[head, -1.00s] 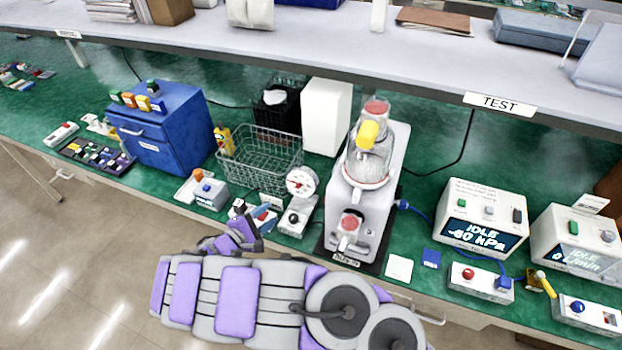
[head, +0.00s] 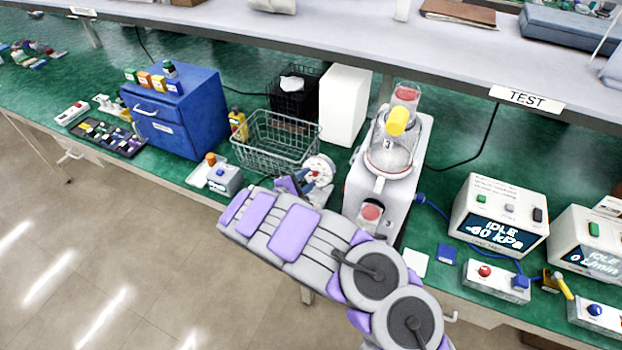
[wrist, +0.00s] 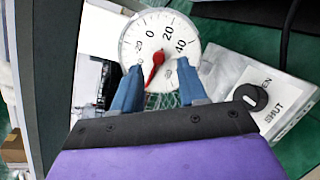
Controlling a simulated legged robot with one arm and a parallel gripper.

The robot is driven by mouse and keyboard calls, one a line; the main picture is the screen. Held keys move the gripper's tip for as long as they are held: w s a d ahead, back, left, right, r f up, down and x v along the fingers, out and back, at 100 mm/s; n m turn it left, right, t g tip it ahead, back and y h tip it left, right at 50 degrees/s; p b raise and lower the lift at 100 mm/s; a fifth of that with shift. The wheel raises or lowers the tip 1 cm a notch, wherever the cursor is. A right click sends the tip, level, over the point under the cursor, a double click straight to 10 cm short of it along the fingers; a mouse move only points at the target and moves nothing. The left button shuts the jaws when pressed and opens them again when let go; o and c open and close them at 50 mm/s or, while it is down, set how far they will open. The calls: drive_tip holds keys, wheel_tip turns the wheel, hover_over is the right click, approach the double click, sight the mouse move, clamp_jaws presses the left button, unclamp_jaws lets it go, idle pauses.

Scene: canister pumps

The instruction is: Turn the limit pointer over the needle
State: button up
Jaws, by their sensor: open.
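A round white gauge (wrist: 160,48) faces me in the wrist view, with black numbers including 0, 20 and 40. A red pointer (wrist: 153,72) with a round hub runs from the dial's middle toward its lower left. I cannot make out a separate needle. In the head view the gauge (head: 319,168) stands in front of the wire basket, partly hidden by my arm. My gripper (wrist: 159,92) is open and empty, its blue fingertips apart at the dial's lower left and lower right. I cannot tell if they touch it.
A black knob (wrist: 250,97) with an OPEN/SHUT label sits right of my gripper in the wrist view. The canister pump (head: 388,170) stands close to the right of the gauge, and the wire basket (head: 275,140) is behind. A shelf (head: 330,38) runs above the bench.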

sight(322, 173)
drive_tip(key=shift+w+a+f, duration=0.2)
drive_tip(key=shift+w+a, duration=0.05)
drive_tip(key=shift+w, duration=0.25)
drive_tip(key=d, duration=0.3)
drive_tip(key=shift+d+r, duration=0.3)
drive_tip(key=shift+c, duration=0.3)
drive_tip(key=shift+a+f, duration=0.1)
drive_tip(key=shift+a, duration=0.2)
drive_tip(key=shift+c, duration=1.4)
drive_tip(key=shift+a+f, duration=0.15)
drive_tip(key=shift+a, duration=0.95)
clamp_jaws()
drive_tip(key=shift+d, duration=0.65)
